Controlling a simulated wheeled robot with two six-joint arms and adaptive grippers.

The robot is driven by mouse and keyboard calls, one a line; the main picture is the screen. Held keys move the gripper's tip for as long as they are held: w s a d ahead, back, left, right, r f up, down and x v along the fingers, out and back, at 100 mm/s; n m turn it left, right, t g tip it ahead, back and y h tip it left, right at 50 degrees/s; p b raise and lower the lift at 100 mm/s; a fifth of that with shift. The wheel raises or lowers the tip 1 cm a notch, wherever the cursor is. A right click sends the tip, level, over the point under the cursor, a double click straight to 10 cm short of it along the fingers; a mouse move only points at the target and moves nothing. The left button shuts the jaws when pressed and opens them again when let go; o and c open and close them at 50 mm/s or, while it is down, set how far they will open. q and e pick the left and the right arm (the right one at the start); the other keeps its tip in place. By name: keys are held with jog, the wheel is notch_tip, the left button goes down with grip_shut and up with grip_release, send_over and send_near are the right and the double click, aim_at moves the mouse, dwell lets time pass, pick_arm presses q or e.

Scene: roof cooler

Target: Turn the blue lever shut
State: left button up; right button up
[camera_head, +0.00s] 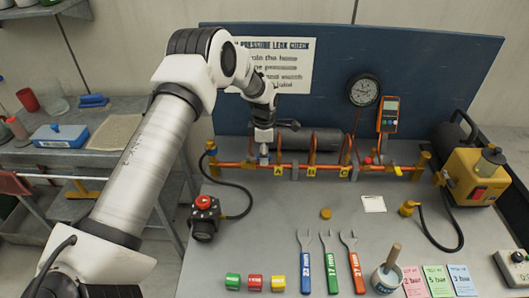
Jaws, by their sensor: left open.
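My left arm comes in from the left, and its gripper (263,146) points down at the left part of the orange pipe (240,165) on the bench. The gripper is small in the picture; its jaws are open, close above or around a small pale fitting on the pipe. I cannot tell whether they touch it. No blue lever shows clearly; the gripper may hide it. Along the pipe to the right are yellow tags marked A, B and C, a red lever (372,158) and a yellow lever (398,170). My right gripper is not in view.
A dark cylinder (325,143) lies behind the pipe. A black gauge (363,90) and an orange meter (389,115) stand at the back. The bench's middle is mostly clear.

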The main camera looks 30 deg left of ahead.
pick_arm(q)
jog(key=shift+s+r, duration=0.15)
jog(key=c, duration=0.3)
grip_shut()
